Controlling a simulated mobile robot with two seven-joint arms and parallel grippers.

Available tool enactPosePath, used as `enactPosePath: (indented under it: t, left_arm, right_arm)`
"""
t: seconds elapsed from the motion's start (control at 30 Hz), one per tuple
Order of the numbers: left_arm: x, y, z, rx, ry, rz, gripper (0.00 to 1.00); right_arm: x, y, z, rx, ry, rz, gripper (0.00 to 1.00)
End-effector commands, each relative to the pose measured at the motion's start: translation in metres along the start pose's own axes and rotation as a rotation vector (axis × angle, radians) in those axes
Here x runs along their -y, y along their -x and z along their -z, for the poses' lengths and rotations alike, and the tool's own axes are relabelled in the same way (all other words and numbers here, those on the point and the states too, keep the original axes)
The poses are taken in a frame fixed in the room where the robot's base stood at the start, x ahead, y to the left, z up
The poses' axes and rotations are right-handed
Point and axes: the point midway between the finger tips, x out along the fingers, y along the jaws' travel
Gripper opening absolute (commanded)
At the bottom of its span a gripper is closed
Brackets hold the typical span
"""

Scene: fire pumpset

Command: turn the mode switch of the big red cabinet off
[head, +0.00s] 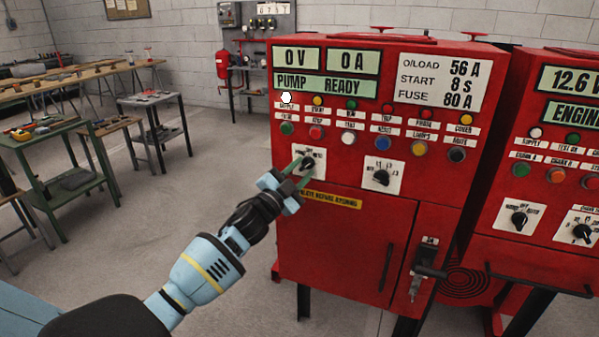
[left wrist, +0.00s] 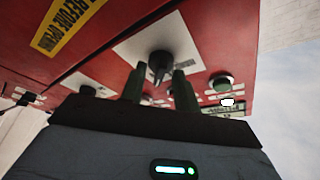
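The big red cabinet (head: 345,235) stands in the middle of the head view, its display reading "PUMP READY", 0 V and 0 A. Its left black rotary knob, the mode switch (head: 308,163), sits on a white plate low on the control panel. My left gripper (head: 300,169) is right in front of this knob and partly covers the plate. In the left wrist view the knob (left wrist: 160,64) shows between and just beyond the two green fingers, which stand apart with a gap around it. My right gripper is not in view.
A second black knob (head: 381,177) sits to the right, with rows of coloured buttons and lamps above. Another red cabinet (head: 545,200) stands at the right. Workbenches (head: 50,160) are at the left; the floor between is clear.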

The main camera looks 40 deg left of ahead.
Motion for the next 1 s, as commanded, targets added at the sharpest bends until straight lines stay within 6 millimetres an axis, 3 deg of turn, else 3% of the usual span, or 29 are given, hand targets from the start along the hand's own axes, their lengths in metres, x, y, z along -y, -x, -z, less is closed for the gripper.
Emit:
enactPosePath:
  t: [0.2,0.43,1.0]
  left_arm:
    - [-0.0002,0.0000,-0.0001,0.000,0.000,0.000,0.30]
    - [-0.0001,0.0001,-0.0001,0.000,0.000,0.000,0.00]
    - [-0.0031,0.0004,-0.0013,0.001,0.121,0.049,0.00]
  right_arm:
    - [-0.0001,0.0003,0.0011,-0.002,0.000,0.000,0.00]
    - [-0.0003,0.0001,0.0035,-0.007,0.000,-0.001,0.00]
    - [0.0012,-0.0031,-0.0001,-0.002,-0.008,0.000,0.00]
